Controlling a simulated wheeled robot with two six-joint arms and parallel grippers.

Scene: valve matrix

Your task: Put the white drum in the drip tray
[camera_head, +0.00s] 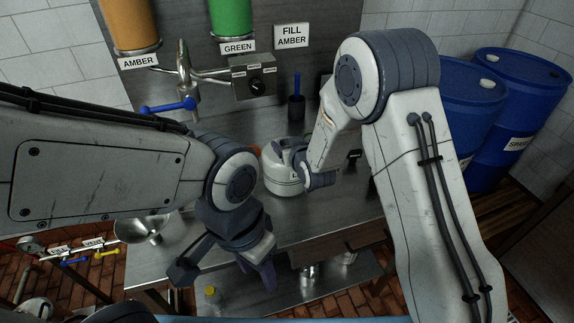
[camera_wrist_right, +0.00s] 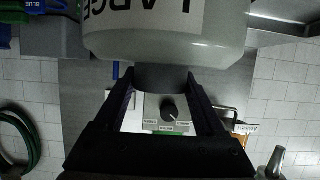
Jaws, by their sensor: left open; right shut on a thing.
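The white drum (camera_head: 283,176) is at the middle of the steel bench in the head view, partly covered by my right gripper (camera_head: 304,172). In the right wrist view the drum (camera_wrist_right: 165,40) fills the top, with a large label that appears upside down. There my right gripper (camera_wrist_right: 160,80) is shut on the drum's dark neck or cap. I cannot tell whether the drum touches the bench. My left gripper (camera_head: 226,274) is open and empty, low over the bench's front edge. I cannot make out the drip tray; my arms hide part of the bench.
Amber (camera_head: 130,22) and green (camera_head: 231,18) tanks hang above a tap with a blue lever (camera_head: 168,106) and a dial box (camera_head: 254,83). A dark cup (camera_head: 296,108) stands at the back. A metal funnel (camera_head: 142,229) is at left. Blue barrels (camera_head: 510,110) stand right.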

